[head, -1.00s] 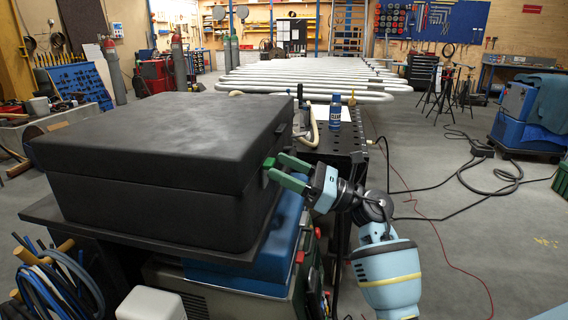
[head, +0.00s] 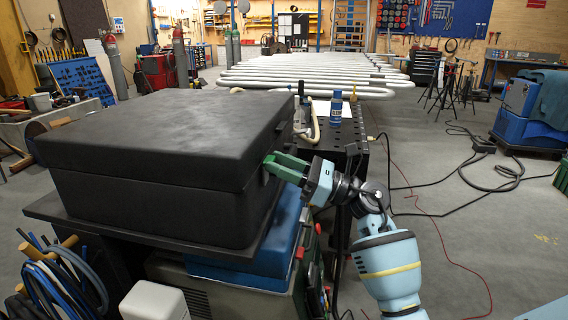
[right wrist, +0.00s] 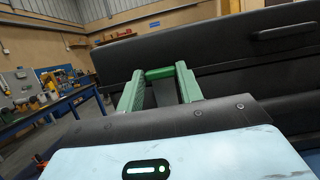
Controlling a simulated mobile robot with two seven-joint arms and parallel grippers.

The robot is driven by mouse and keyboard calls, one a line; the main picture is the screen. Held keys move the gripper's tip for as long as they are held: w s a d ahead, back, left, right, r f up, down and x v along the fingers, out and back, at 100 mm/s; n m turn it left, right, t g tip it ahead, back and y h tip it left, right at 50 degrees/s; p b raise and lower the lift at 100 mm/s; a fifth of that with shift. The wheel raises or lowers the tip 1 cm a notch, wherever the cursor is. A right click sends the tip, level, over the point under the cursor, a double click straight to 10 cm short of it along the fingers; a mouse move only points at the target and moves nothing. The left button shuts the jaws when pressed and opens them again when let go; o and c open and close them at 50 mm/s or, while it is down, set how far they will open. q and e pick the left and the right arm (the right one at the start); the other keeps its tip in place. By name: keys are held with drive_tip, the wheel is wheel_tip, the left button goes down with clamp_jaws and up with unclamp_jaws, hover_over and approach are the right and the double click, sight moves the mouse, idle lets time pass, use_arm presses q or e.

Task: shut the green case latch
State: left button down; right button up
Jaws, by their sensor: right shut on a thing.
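The black case (head: 150,190) stands at the left in the head view, its lid down on its base. The green latch (right wrist: 160,72) is on the case's side and shows as a short bar between my fingertips in the right wrist view. In the head view my right gripper (head: 275,165) hides most of it. My right gripper (right wrist: 160,80) has green fingers, one on each side of the latch, and is shut on it at the case wall. Whether the latch is fastened cannot be told. My left gripper is not in view.
The case rests on a dark board (head: 130,232) over a blue box (head: 285,235). Behind it are a black perforated table (head: 345,140) with a blue can (head: 336,107), and long grey coils (head: 310,80). Cables (head: 485,165) lie on the open floor at right.

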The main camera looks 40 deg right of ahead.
drive_tip(key=shift+w+r+g+h+p, duration=0.1)
drive_tip(key=shift+r+g+h+p, duration=0.2)
drive_tip(key=shift+r+g+p, duration=0.15)
drive_tip(key=shift+w+a, duration=0.1)
drive_tip(key=shift+a, duration=0.05)
drive_tip(key=shift+f+h, duration=0.1)
drive_tip(key=shift+h, duration=0.2)
drive_tip(key=o, duration=1)
drive_tip(key=shift+w+a+f, duration=0.1)
drive_tip(key=shift+w+a, duration=0.1)
drive_tip(key=shift+s+d, duration=0.1)
